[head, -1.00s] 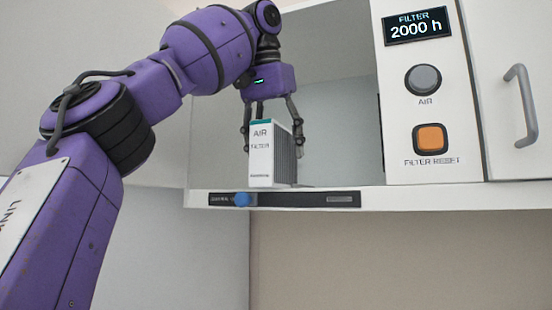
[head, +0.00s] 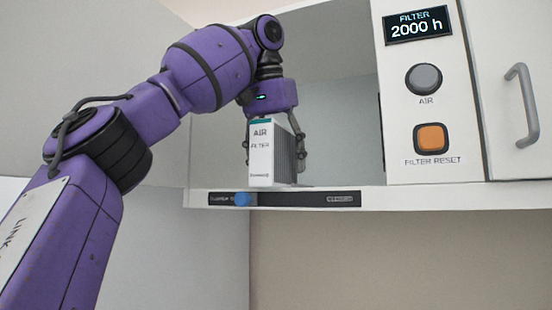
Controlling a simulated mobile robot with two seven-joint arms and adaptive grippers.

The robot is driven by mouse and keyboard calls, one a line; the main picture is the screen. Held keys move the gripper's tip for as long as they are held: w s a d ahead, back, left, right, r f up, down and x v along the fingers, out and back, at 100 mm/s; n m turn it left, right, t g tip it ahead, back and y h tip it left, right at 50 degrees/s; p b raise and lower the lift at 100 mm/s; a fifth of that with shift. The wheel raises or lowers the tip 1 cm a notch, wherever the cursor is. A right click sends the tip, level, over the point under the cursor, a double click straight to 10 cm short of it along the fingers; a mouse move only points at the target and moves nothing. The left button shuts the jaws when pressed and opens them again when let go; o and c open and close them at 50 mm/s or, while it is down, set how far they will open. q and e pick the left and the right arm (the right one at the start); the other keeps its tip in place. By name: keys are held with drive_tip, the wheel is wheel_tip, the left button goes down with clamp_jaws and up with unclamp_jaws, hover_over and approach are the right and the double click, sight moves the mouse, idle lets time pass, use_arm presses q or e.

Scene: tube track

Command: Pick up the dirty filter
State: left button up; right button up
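The filter (head: 261,155) is a white box with a teal top edge, grey pleats on its right side and the words AIR FILTER on its front. It stands upright in the open cabinet bay, near the front edge. My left gripper (head: 275,160) is lowered over it from above, with its palm just over the filter's top. The right-hand finger stands beside the pleats and looks spread. The other finger is mostly hidden, and contact cannot be made out. No dirt is plainly visible. My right gripper is not in view.
The bay's shelf edge (head: 400,196) carries a dark strip (head: 300,199) with a blue knob (head: 242,199). On the right, a panel has a display (head: 418,26) reading FILTER 2000 h, a grey AIR button (head: 424,79) and an orange FILTER RESET button (head: 431,138). A closed door has a handle (head: 523,104).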

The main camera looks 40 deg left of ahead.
use_arm(q)
drive_tip(key=c, duration=1.4)
drive_tip(key=shift+o, duration=0.2)
drive_tip(key=shift+r, duration=0.1)
